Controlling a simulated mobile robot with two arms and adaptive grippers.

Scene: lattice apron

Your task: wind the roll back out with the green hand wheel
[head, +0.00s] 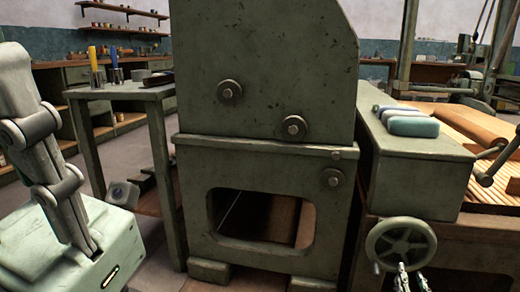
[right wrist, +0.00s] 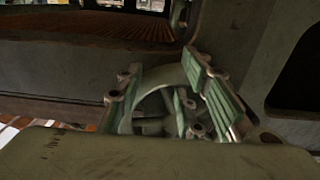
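The green hand wheel (head: 401,228) is on the front of the machine's right part, low down. My right gripper (head: 411,277) is at the wheel's lower edge in the head view. In the right wrist view its green-padded fingers (right wrist: 168,88) stand apart, with part of the wheel (right wrist: 167,76) showing between and behind them. I cannot tell whether they touch the rim. A brown roll (head: 468,122) lies on the slatted bed at the right.
A tall green machine housing (head: 260,70) fills the middle. Blue-green pads (head: 412,126) lie on the green box above the wheel. A crank handle (head: 488,170) sticks out at the right. A side table (head: 128,91) with yellow and blue tools stands at the left.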

